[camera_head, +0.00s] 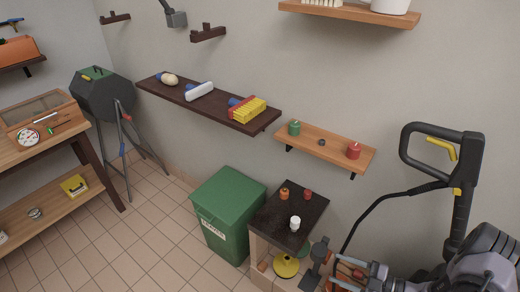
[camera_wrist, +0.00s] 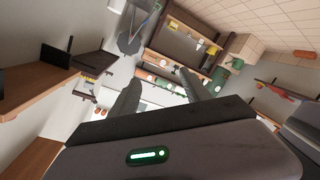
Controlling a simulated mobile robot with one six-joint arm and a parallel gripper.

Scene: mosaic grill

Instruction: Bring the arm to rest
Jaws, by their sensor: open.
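My gripper (camera_wrist: 160,90) shows in the wrist view, with its two grey fingers spread apart. Nothing is held between the fingers. Beyond them, the wrist camera looks out across the room in a strongly tilted view, with wooden shelving in the distance. In the camera_head view, grey jointed parts crowd the lower right corner; I cannot tell clearly where the fingertips are there.
A black handle with a yellow trigger (camera_head: 463,190) stands at right. A dark-topped stand (camera_head: 280,225) and green bin (camera_head: 222,215) are left of the grey parts. Wall shelves (camera_head: 340,149) hang above. Tiled floor (camera_head: 150,240) lies open between the bin and wooden workbench (camera_head: 40,215).

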